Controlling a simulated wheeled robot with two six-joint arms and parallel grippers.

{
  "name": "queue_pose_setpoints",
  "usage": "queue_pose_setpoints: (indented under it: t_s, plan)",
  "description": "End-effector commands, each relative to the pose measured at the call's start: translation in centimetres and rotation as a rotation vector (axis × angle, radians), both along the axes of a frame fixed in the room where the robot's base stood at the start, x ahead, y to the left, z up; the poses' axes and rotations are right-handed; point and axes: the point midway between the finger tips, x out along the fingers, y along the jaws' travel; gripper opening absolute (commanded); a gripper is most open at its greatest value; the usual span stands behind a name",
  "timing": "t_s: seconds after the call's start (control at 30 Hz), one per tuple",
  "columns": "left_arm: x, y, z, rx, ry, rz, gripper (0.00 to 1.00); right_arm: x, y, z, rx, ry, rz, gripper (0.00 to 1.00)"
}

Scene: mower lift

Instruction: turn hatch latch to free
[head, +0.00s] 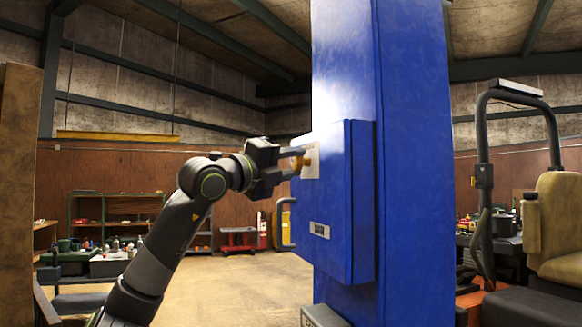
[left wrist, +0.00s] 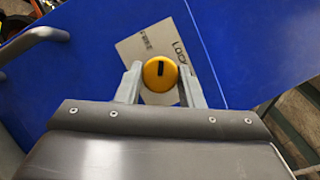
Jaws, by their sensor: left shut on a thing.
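The hatch latch is a yellow round knob (left wrist: 160,74) with a dark slot mark, set on a pale plate (left wrist: 140,47) lettered "LOCK" and "FREE". In the head view the knob (head: 301,163) sits on the blue hatch (head: 335,200) of a tall blue column. The mark looks roughly upright in the left wrist view. My left gripper (head: 290,163) is shut on the knob, one finger on each side, as the left wrist view (left wrist: 160,88) also shows. My right gripper is not in view.
The blue column (head: 415,150) rises behind the hatch. A yellow seat and dark frame (head: 485,150) stand at the right. Shelves and a bench (head: 100,250) are far back left, with open floor between.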

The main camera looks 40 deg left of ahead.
Motion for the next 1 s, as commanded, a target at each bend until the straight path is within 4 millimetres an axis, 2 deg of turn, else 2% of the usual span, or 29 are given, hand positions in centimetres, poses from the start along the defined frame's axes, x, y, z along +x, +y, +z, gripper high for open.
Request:
queue_pose_setpoints:
  t_s: [0.5,1.0]
  plan:
    - [0.0,-0.1,0.4,-0.367,0.189,-0.001,0.11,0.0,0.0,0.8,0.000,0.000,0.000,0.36]
    - [0.0,-0.1,0.3,-0.481,0.249,-0.001,0.11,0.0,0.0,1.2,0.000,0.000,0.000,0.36]
